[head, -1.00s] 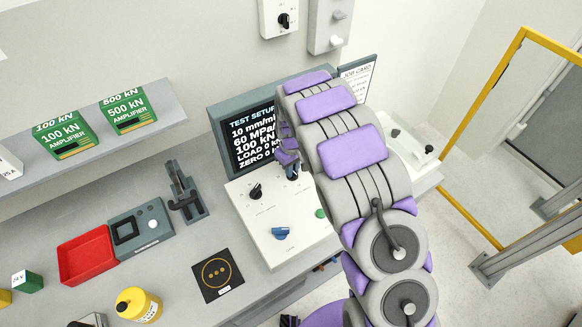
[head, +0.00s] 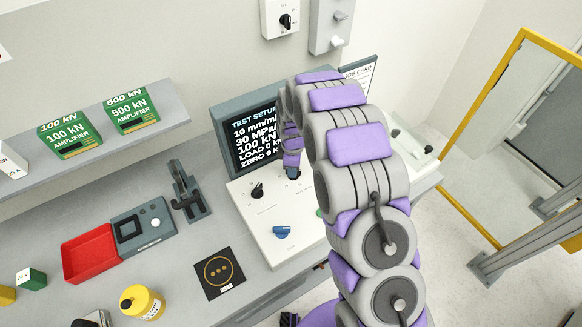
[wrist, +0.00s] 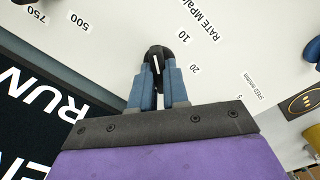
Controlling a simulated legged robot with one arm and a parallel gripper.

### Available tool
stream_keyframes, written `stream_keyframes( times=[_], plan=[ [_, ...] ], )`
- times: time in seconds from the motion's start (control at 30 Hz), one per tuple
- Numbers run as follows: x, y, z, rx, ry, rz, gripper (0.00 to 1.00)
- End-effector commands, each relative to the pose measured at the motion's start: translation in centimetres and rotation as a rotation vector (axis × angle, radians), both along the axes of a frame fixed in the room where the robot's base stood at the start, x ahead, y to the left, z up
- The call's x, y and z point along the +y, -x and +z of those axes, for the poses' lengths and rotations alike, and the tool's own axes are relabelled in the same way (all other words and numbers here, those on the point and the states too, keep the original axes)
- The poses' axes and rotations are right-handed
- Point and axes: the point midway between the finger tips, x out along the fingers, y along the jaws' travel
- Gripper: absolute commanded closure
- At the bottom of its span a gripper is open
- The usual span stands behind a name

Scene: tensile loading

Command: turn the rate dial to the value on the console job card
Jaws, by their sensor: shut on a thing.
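The rate dial (wrist: 155,55) is black with a white pointer line and sits between my blue fingertips in the wrist view. My gripper (wrist: 157,75) is shut on it. In the head view my gripper (head: 292,172) is over the white console panel (head: 262,215), and my arm hides the dial. The console screen (head: 257,135) reads 10 mm/min, 30 MPa, 100 kN. The job card (head: 364,75) is behind my arm; its value is not readable.
Another black dial (head: 257,190) and a blue knob (head: 281,232) are on the panel. A black mat (head: 219,274), a red tray (head: 89,255) and a yellow bottle (head: 142,302) are to the left on the bench. A yellow-framed guard (head: 480,110) stands to the right.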

Motion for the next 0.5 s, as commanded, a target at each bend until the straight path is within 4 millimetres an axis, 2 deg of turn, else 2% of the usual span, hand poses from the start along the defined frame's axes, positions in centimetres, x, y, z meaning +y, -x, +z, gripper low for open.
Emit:
stream_keyframes(
  times=[0.2,0.5],
  plan=[
    [-0.25,0.01,-0.07,0.003,0.001,0.085,1.0],
    [-0.29,-0.06,-0.06,0.002,0.001,0.123,1.0]
  ],
)
